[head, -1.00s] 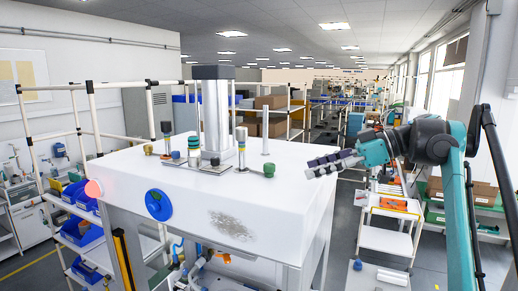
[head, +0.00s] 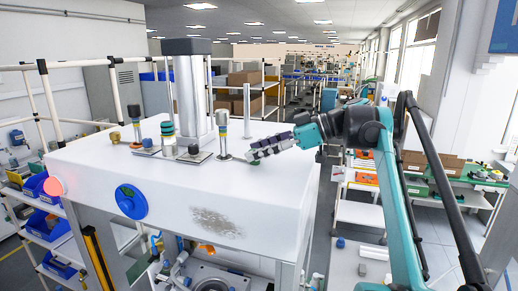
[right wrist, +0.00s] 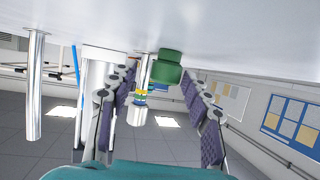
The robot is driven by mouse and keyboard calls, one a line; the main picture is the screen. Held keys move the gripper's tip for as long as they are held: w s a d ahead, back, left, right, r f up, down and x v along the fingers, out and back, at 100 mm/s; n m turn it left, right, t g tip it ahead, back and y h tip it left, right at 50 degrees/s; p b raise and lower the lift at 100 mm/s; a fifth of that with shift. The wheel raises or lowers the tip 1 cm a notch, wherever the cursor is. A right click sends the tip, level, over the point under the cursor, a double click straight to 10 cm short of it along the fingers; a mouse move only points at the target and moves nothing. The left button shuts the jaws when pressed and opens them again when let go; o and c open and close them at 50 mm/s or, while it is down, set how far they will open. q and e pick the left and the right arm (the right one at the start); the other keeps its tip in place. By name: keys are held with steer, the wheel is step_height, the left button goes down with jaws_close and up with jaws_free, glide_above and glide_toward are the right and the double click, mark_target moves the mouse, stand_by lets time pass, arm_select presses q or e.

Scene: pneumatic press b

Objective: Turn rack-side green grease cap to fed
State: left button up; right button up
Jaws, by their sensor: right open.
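A green cap (head: 254,163) sits on the white press top, near its right part, partly hidden by my right gripper. In the right wrist view the green cap (right wrist: 167,68) is a rounded block between the two finger lines, toward the tips. My right gripper (head: 254,151) reaches in from the right, low over the top and beside the cap. Its purple-padded fingers stand apart in the wrist view (right wrist: 160,88), with no visible grip on the cap. An olive cap (head: 115,137) sits at the top's left. My left gripper is not in view.
A tall metal cylinder (head: 190,95) rises from the press top (head: 125,165).

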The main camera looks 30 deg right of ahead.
steer(key=shift+s+r, duration=0.1)
steer(key=shift+s, duration=0.5)
steer(key=c, duration=0.3)
steer(key=shift+w, duration=0.2)
jaws_close()
steer(key=shift+s+m+t+h, duration=0.1)
steer(key=shift+m+t+h, duration=0.3)
steer(key=shift+m, duration=0.1)
steer(key=shift+s+a+m+t+h+b, duration=0.1)
steer(key=shift+a+m+t+h+b, duration=0.05)
steer(key=shift+m+t+h+b, duration=0.4)
steer(key=m+h, duration=0.1)
steer(key=m+t+h, duration=0.2)
steer(key=shift+s+a+m+h, duration=0.1)
steer(key=shift+a+m+h, duration=0.15)
steer(key=shift+m, duration=0.1)
steer(key=m+h, duration=0.1)
steer(key=m+t+h, duration=0.1)
steer(key=m+h, duration=0.1)
steer(key=shift+a+h, duration=0.2)
steer(key=shift+h, duration=0.1)
steer(key=shift+m+h, duration=1)
steer(key=shift+h, duration=0.2)
